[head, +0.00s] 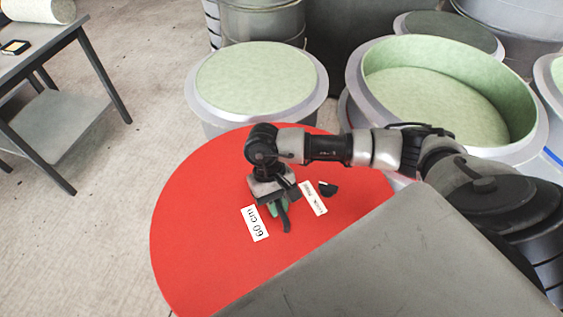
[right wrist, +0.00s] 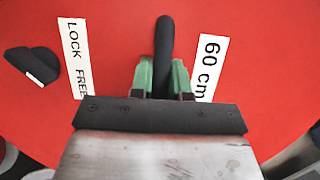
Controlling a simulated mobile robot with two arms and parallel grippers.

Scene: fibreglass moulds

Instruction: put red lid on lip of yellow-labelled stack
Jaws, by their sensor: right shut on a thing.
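The red lid (head: 195,225) is a large flat disc with a "60 cm" label (head: 254,223) and a "LOCK FREE" label (head: 314,197). My right gripper (head: 278,205) is above its middle, shut on the lid's black handle (right wrist: 165,38); green finger pads (right wrist: 162,76) sit on both sides of the handle in the right wrist view. The lid's far edge overlaps the front of a round grey mould (head: 205,112) with a pale green top; I cannot tell whether they touch. No yellow label on any stack shows. My left gripper is out of view.
A deep green-lined mould (head: 352,68) stands to the right of the lid. More moulds (head: 262,22) stand behind. A blue-marked mould (head: 553,158) is at the right edge. A metal table (head: 72,22) stands at the left. The concrete floor (head: 130,120) between is clear.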

